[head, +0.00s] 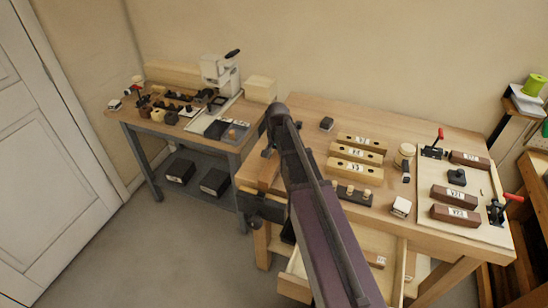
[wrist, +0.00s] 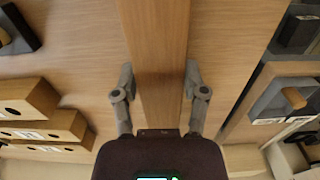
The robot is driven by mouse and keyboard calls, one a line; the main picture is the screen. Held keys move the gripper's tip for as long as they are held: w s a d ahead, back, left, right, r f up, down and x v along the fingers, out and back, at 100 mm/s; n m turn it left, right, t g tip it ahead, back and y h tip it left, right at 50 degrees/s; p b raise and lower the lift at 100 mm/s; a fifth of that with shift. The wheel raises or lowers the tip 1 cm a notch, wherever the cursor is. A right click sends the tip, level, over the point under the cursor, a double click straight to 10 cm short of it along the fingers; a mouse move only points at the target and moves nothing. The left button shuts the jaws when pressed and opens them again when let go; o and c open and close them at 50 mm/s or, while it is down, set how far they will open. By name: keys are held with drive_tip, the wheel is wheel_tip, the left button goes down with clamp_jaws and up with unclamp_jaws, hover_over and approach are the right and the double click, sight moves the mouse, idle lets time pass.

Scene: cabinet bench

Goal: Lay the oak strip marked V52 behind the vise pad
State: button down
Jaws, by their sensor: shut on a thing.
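My gripper (wrist: 160,88) has a finger on each side of a plain oak strip (wrist: 160,50) and is shut on it. The strip runs lengthwise up the wrist view; no mark shows on its visible face, so I cannot read V52. In the head view my arm hides the gripper and strip. A dark vise (head: 264,207) is fixed at the front left corner of the workbench (head: 405,225), partly beside my arm. I cannot make out its pad clearly.
Light wood blocks with labels (head: 357,155) lie mid-bench; they show at left in the wrist view (wrist: 25,98). Brown labelled blocks (head: 455,194) and red-handled clamps (head: 499,209) sit at right. A crowded side bench (head: 165,122) stands left. An open drawer (head: 295,278) juts out below.

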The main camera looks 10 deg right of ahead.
drive_tip(key=shift+f+b, duration=1.55)
drive_tip(key=shift+f, duration=0.05)
idle(2.5)
drive_tip(key=shift+c, duration=0.2)
unclamp_jaws()
drive_tip(key=shift+o, duration=0.2)
drive_tip(key=shift+r, duration=0.2)
drive_tip(key=shift+r+p, duration=3.35)
drive_tip(key=shift+p, duration=0.2)
drive_tip(key=shift+s, duration=0.1)
drive_tip(key=s+n, duration=0.6)
drive_tip(key=s, duration=1.2)
drive_tip(key=shift+a+n, duration=0.4)
drive_tip(key=shift+a, duration=0.05)
